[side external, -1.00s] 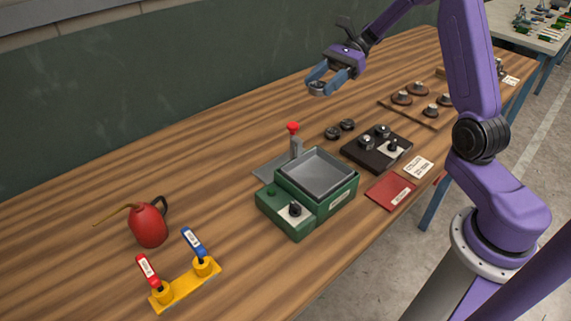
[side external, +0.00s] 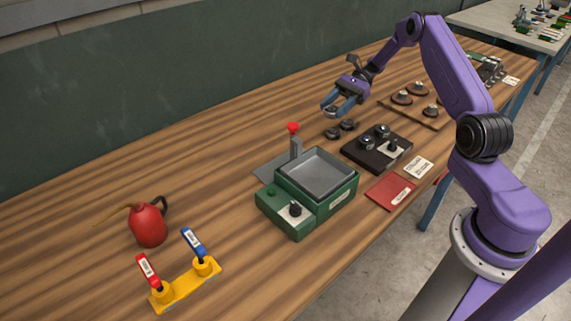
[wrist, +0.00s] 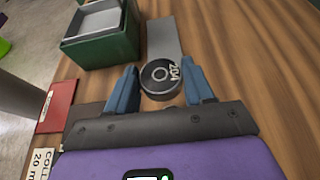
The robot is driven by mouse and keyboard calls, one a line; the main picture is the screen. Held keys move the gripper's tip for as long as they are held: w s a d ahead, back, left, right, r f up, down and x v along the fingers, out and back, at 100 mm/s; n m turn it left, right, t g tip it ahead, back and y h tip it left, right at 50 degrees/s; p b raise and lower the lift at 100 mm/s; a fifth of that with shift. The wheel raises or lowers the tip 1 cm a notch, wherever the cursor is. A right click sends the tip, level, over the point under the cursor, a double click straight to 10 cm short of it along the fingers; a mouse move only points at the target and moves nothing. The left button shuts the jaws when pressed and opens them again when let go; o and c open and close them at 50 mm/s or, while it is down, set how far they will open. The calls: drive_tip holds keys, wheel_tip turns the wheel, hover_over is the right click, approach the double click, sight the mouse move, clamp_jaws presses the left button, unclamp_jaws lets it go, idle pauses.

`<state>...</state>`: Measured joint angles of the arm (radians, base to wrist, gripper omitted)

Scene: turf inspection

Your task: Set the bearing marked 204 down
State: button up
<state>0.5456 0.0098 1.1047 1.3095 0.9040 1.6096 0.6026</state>
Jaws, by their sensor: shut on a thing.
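The bearing marked 204 (wrist: 160,79) is a dark ring with a pale number on its face, seen between my two blue fingers in the wrist view. My gripper (side external: 338,107) is shut on it and holds it above the wooden table in the side view. The held bearing (side external: 330,113) is small there and partly hidden by the fingers. Two other dark round parts (side external: 340,129) lie on the table below and close to my gripper.
A green machine with a grey tray (side external: 318,175) and a red-topped lever (side external: 294,140) stands left of my gripper. A grey plate (wrist: 164,38) lies beside it. A black block with knobs (side external: 376,150) is to the right. Bare wood (side external: 225,145) lies toward the wall.

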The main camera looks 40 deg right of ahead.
wheel_tip(320, 180, down, 4)
drive_tip(key=shift+f, duration=0.2)
drive_tip(key=shift+a+f, duration=0.2)
drive_tip(key=shift+a, duration=0.05)
drive_tip(key=a, duration=1.6)
drive_tip(key=shift+a, duration=0.1)
drive_tip(key=shift+x, duration=0.8)
wheel_tip(320, 180, down, 2)
drive_tip(key=shift+f, duration=0.45)
drive_tip(key=shift+f, duration=0.15)
drive_tip(key=o, duration=1.3)
